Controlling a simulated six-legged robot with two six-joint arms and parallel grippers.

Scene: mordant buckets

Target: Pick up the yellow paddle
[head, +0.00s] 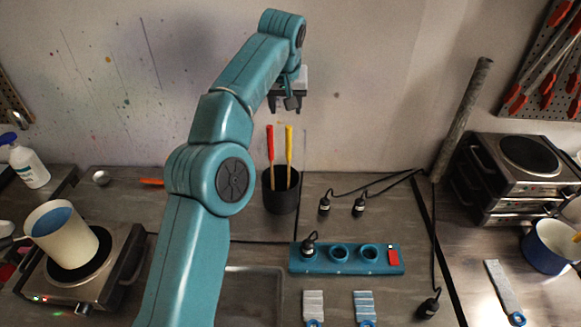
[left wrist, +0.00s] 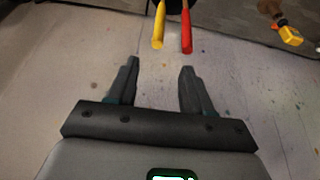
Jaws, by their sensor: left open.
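In the left wrist view, the yellow handle (left wrist: 159,28) and the red handle (left wrist: 186,32) end beyond the fingertips of the open left gripper (left wrist: 160,68). The lower ends of the paddles are hidden in the holder. My right gripper is not in view.
A blue socket block (head: 347,259) lies in front of the holder, with black plugs and cables (head: 359,205) to the right. A hotplate (head: 75,275) bearing a white bucket (head: 62,234) stands at left. Stacked hotplates (head: 513,178) stand at right. The wall is close behind.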

